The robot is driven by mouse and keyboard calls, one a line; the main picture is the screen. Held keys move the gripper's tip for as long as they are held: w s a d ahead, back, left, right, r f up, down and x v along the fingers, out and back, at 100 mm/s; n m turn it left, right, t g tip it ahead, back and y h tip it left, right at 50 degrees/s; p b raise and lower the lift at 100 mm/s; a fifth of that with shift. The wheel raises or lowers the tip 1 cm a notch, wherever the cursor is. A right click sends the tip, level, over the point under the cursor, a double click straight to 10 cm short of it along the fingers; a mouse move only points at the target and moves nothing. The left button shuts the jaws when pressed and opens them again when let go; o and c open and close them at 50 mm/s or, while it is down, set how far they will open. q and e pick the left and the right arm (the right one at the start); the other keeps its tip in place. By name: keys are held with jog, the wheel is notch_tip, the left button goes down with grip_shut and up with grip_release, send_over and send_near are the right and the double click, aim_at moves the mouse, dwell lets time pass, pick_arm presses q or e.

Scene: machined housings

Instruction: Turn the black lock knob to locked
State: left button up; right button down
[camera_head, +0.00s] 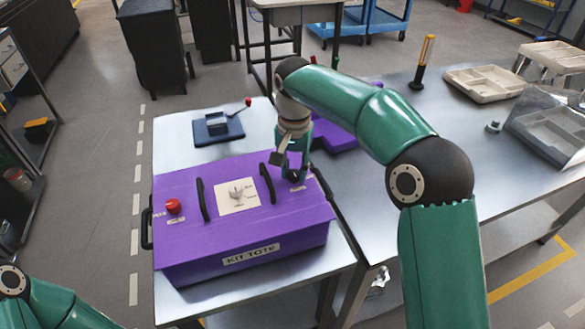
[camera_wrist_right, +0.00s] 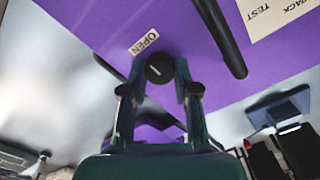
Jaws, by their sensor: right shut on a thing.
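The black lock knob (camera_wrist_right: 160,68) is a round black cap on the purple kit tote (camera_head: 290,228). In the wrist view it sits between the two fingertips of my right gripper (camera_wrist_right: 158,80), which is shut on it. A label reading OPEN (camera_wrist_right: 145,41) lies beside the knob. In the head view my right gripper (camera_head: 293,172) comes down on the right part of the tote lid and partly hides the knob. My left arm shows only at the bottom left corner, and its gripper is out of view.
Behind the tote are a dark blue fixture (camera_head: 218,129) and another purple part (camera_head: 337,132). Beige trays (camera_head: 485,83) and a grey bin (camera_head: 545,130) stand at right.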

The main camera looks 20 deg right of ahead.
jog(key=n+p, duration=0.3)
jog(key=shift+r, duration=0.2)
jog(key=n+p, duration=0.2)
jog(key=n, duration=0.3)
jog(key=shift+a, duration=0.1)
jog(key=n+p, duration=0.2)
jog(key=n, duration=0.2)
jog(key=shift+f+n, duration=0.1)
jog(key=shift+n, duration=0.2)
jog(key=n+p, duration=0.1)
jog(key=n, duration=0.3)
jog(key=shift+f+n+p, duration=0.1)
jog(key=shift+n+p, duration=0.25)
jog(key=shift+n, duration=0.05)
jog(key=c, duration=0.9)
grip_release()
jog(key=shift+o, duration=0.2)
